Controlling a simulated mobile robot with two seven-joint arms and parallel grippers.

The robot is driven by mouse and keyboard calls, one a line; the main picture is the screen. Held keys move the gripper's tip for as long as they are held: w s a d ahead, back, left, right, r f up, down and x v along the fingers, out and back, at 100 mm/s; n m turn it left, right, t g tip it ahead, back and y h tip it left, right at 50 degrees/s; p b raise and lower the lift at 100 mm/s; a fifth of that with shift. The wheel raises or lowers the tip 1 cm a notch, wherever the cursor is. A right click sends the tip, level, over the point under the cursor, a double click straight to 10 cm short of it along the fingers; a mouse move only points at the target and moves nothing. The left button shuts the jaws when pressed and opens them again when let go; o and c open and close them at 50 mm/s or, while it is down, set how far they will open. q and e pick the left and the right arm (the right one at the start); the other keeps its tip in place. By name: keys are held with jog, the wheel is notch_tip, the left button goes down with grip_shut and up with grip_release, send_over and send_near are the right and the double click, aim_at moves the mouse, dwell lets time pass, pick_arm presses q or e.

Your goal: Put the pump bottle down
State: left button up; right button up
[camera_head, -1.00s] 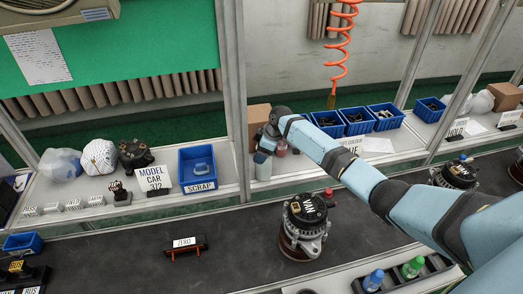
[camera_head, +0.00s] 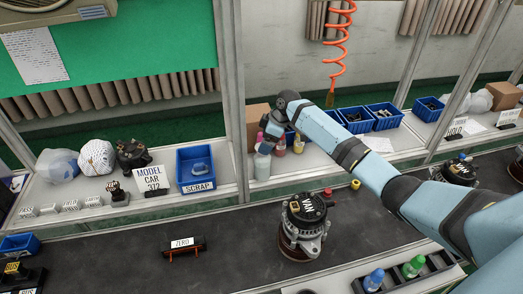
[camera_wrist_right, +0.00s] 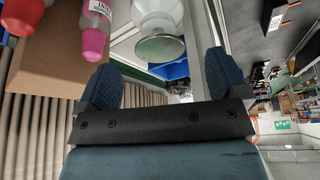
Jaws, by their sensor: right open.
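A pale grey-green bottle (camera_head: 262,166), which looks like the pump bottle, stands upright on the shelf by the frame post. Its top is partly hidden by my right gripper (camera_head: 271,130), which is just above it. In the right wrist view, a pale translucent vessel (camera_wrist_right: 158,18) with a round grey-green end lies beyond the open fingers (camera_wrist_right: 163,82). I cannot tell for certain that it is the same bottle. No object shows between the fingertips. My left gripper is out of view.
A pink-capped bottle (camera_wrist_right: 95,25) and a cardboard box (camera_head: 257,116) are close by. The blue scrap bin (camera_head: 196,168) is left of the post. An alternator (camera_head: 304,225) stands on the dark belt.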

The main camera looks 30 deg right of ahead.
jog(key=v, duration=0.6)
jog(key=shift+b, duration=0.4)
